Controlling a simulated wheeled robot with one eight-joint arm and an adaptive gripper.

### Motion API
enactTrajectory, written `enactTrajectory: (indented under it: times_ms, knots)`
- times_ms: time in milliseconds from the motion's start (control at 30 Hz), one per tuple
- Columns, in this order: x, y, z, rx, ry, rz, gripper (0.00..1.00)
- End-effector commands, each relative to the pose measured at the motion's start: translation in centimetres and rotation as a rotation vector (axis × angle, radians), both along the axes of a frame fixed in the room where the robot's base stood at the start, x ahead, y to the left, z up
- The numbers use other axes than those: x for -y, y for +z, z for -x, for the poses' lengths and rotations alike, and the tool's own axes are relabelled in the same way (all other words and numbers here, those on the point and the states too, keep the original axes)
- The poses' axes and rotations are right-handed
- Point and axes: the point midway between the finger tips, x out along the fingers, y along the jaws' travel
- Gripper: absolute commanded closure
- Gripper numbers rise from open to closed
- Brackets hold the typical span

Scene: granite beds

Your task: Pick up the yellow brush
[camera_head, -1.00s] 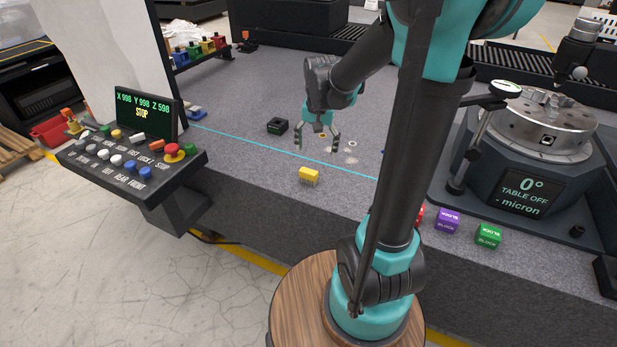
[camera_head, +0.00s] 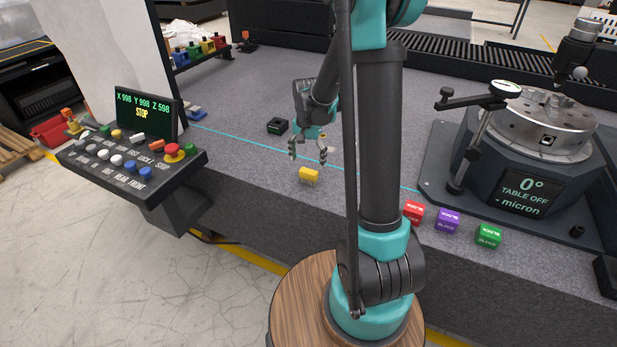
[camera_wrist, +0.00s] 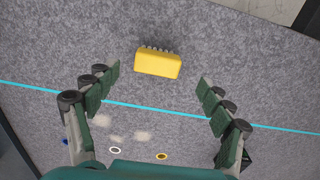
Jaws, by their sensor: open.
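The yellow brush (camera_head: 309,175) lies on the grey granite bed (camera_head: 262,165) near its front edge. In the wrist view the yellow brush (camera_wrist: 158,63) shows a yellow back with a short row of grey bristles along its upper side. My gripper (camera_head: 308,152) is open and empty, just behind the brush and above the bed. In the wrist view the open fingers of my gripper (camera_wrist: 158,80) stand to the left and right, with the brush ahead between their tips. They do not touch it.
A black block (camera_head: 277,126) sits behind and left of my gripper. A red block (camera_head: 413,212), a purple block (camera_head: 448,221) and a green block (camera_head: 489,236) stand right along the front edge. The control panel (camera_head: 130,160) is at left, the rotary table (camera_head: 535,150) at right.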

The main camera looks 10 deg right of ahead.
Motion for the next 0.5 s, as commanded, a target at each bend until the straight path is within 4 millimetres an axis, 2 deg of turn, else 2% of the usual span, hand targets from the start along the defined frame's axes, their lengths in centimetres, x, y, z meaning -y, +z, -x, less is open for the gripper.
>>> enactTrajectory:
  times_ms: [100, 300, 500]
  knots:
    - [0.0, -1.2, 0.0, 0.000, 0.000, 0.000, 0.19]
    - [0.1, -2.3, 0.0, 0.000, 0.000, 0.000, 0.19]
    - [0.5, -5.0, -0.1, 0.000, 0.000, 0.000, 0.19]
